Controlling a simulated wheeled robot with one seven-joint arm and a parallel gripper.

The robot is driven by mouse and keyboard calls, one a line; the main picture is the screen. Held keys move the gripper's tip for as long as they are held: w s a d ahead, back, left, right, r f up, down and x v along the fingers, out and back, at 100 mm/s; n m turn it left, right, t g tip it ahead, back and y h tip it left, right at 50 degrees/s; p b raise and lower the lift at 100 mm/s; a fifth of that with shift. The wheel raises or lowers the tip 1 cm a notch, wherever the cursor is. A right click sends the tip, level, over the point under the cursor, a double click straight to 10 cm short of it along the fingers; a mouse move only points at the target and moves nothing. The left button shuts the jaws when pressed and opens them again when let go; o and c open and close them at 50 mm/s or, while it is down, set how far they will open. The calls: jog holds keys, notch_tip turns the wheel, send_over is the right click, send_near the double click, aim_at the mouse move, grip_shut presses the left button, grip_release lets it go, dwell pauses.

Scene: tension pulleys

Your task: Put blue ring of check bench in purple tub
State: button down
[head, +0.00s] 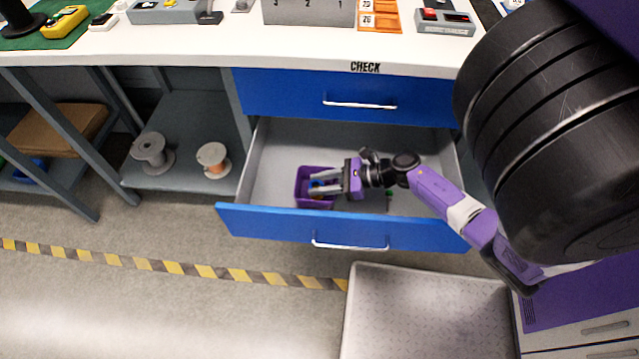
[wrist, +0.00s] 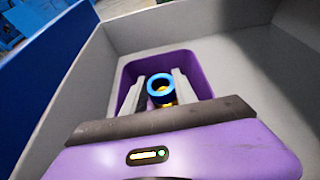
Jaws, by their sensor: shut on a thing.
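The purple tub (head: 301,186) stands inside the open lower drawer of the check bench, towards its left side. It also shows in the wrist view (wrist: 196,66). My gripper (head: 318,186) reaches in over the tub from the right. In the wrist view its two grey fingers (wrist: 158,90) are shut on the blue ring (wrist: 159,80), which is held at or just inside the tub's opening. Something yellow or orange shows through and below the ring. I cannot tell whether the ring touches the tub's floor.
The open lower drawer (head: 275,222) juts out below a shut blue drawer (head: 290,95). Its grey walls surround the tub and my gripper. The white bench top (head: 290,50) is above. Spools (head: 152,150) sit on a shelf at left. A grey tray-like surface (head: 430,310) is in front.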

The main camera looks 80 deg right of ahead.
jog(key=shift+f, duration=0.25)
jog(key=c, duration=1)
grip_release()
jog(key=shift+o, duration=0.2)
jog(key=shift+r+p, duration=0.8)
jog(key=b+v, duration=0.1)
jog(key=v, duration=1.1)
jog(key=shift+f, duration=0.2)
